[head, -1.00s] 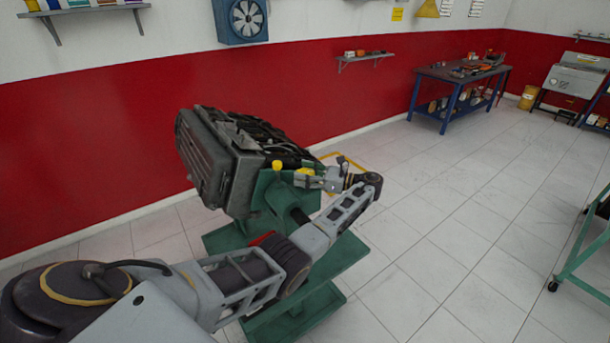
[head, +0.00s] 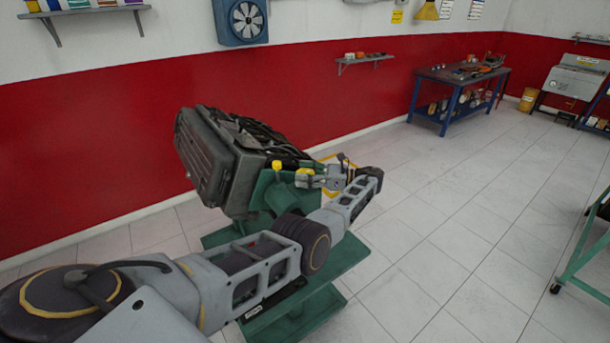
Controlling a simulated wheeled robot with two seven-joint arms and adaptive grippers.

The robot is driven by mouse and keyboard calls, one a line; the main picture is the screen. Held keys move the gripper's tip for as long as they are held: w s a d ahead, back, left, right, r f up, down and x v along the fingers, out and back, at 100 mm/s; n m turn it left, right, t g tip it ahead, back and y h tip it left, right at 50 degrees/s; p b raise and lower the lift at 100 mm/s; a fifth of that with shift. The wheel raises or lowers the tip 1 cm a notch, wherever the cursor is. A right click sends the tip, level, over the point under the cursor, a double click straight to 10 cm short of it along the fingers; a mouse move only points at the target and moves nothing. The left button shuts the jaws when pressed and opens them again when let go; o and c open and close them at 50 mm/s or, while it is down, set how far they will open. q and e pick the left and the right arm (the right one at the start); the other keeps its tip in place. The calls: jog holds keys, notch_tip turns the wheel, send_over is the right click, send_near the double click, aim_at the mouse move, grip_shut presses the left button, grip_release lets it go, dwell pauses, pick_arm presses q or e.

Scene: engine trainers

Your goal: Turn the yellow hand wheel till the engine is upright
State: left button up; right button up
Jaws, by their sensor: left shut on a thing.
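The dark grey engine (head: 212,160) hangs tilted on a green stand (head: 335,262) left of the picture's middle. Small yellow parts of the hand wheel (head: 277,165) show at the top of the stand, just right of the engine. The rest of the wheel is too small or hidden to make out. My left arm reaches across the front of the stand. My left gripper (head: 314,179) is at the wheel's right side, shut on a yellow part of it. My right gripper is out of view.
A red and white wall runs behind the engine. A blue workbench (head: 458,92) with tools stands at the back right. A green-framed cart (head: 580,262) is at the right edge. The tiled floor between is clear.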

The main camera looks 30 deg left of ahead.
aim_at(305, 172)
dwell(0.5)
pick_arm(q)
jog(key=o, duration=1)
jog(key=shift+r, duration=0.2)
jog(key=shift+r, duration=4.85)
